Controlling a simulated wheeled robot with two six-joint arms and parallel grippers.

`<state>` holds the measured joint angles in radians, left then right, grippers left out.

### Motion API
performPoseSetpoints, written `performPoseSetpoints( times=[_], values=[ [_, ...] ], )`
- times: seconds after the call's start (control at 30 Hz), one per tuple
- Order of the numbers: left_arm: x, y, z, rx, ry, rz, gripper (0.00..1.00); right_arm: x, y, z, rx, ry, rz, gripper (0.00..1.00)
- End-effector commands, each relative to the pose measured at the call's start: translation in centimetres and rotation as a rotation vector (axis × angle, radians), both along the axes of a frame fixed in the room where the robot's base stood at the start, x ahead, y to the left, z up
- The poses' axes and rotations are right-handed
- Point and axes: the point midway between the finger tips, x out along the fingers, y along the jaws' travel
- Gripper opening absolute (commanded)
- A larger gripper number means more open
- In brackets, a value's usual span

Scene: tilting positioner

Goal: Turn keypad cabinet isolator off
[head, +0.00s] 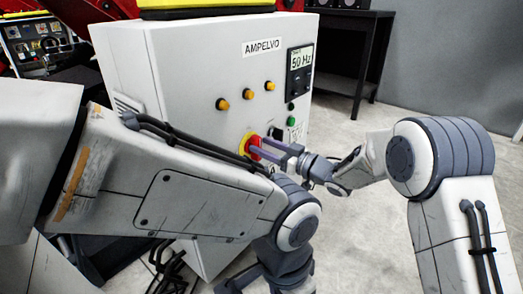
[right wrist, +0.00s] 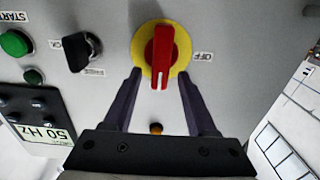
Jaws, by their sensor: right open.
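The isolator is a red handle (right wrist: 161,57) on a yellow disc (right wrist: 145,60), on the front of the white cabinet (head: 190,60). In the right wrist view the handle lies along the picture's vertical, and an upside-down OFF label (right wrist: 202,56) is right of the disc. My right gripper (right wrist: 160,73) is open, with one finger on each side of the handle and visible gaps to it. In the head view the right gripper (head: 262,149) is at the isolator (head: 247,143), partly covering it. My left arm crosses in front; its fingers are not visible.
The cabinet bears orange lamps (head: 222,104), a green button (head: 291,121), a 50 Hz display (head: 300,62) and an AMPELVO label (head: 262,47). A black key switch (right wrist: 84,51) is beside the isolator. A dark table (head: 350,50) stands behind right. Cables (head: 170,270) lie low in front.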

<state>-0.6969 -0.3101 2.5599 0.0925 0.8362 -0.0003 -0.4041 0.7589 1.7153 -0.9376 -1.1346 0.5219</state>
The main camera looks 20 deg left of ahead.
Motion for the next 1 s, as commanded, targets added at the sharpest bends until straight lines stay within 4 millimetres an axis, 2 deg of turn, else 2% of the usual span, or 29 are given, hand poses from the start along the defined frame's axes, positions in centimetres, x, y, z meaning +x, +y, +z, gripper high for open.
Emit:
performPoseSetpoints(
  times=[0.13,0.43,0.47,0.5,0.6,1.0],
  values=[
    [-0.01,0.00,-0.49,0.000,0.000,0.000,0.50,0.37,1.14,-0.03,0.001,0.001,0.000,0.57],
    [-0.01,0.00,-0.47,0.000,0.000,0.000,0.50,0.48,1.34,0.07,0.000,0.001,-0.001,0.57],
    [-0.01,0.00,-0.47,0.000,0.000,0.000,0.50,0.48,1.34,0.07,0.000,0.001,-0.001,0.50],
    [-0.01,0.00,-0.47,0.000,0.000,0.000,0.50,0.48,1.33,0.06,0.000,0.001,-0.001,0.35],
    [-0.01,0.00,-0.47,0.000,0.000,0.000,0.50,0.48,1.32,0.06,0.000,0.001,-0.001,0.00],
    [-0.01,0.00,-0.59,0.000,0.000,0.000,0.50,0.38,1.32,0.00,-0.015,-0.042,-0.001,0.00]
  ],
)
